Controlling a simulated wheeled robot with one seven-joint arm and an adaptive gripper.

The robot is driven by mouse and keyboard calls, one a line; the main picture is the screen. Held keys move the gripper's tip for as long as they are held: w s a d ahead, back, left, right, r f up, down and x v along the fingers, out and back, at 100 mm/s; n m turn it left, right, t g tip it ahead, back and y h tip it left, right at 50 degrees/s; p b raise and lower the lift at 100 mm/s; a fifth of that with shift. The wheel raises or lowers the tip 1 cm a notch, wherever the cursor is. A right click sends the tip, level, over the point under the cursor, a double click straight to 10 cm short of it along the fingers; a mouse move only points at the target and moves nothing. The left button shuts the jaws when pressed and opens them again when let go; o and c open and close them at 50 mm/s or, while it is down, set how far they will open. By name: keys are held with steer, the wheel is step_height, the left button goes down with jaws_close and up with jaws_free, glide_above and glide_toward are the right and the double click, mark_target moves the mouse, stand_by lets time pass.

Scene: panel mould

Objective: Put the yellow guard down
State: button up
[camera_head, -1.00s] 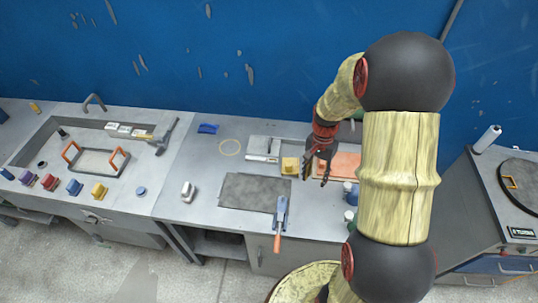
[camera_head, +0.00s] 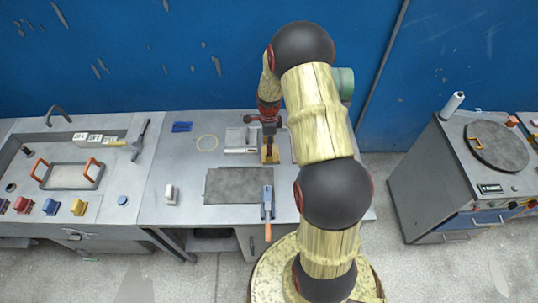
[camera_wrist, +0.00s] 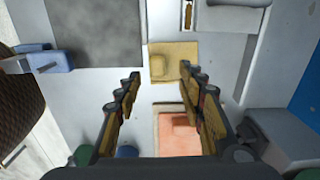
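The yellow guard (camera_head: 270,156) appears to lie on the grey bench top, right of the dark grey plate and partly covered by my gripper. In the wrist view the yellow guard (camera_wrist: 173,62) is a flat piece with a raised block, lying beyond and between my fingertips. My gripper (camera_head: 269,140) points down over it. In the wrist view my gripper (camera_wrist: 158,77) has its fingers wide apart, with nothing held between them. Whether the fingertips touch the guard is not clear.
A pinkish-orange board in a tray (camera_wrist: 178,135) lies near my fingers. A white object (camera_head: 171,193) stands left. Bench is clear around the yellow ring (camera_head: 207,143).

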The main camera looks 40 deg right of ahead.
steer(key=shift+s+d+f, duration=0.1)
steer(key=shift+s+f, duration=0.05)
steer(key=shift+f, duration=1.2)
steer(key=shift+s+f, duration=0.1)
steer(key=shift+f, duration=1.25)
steer(key=c, duration=0.3)
jaws_close()
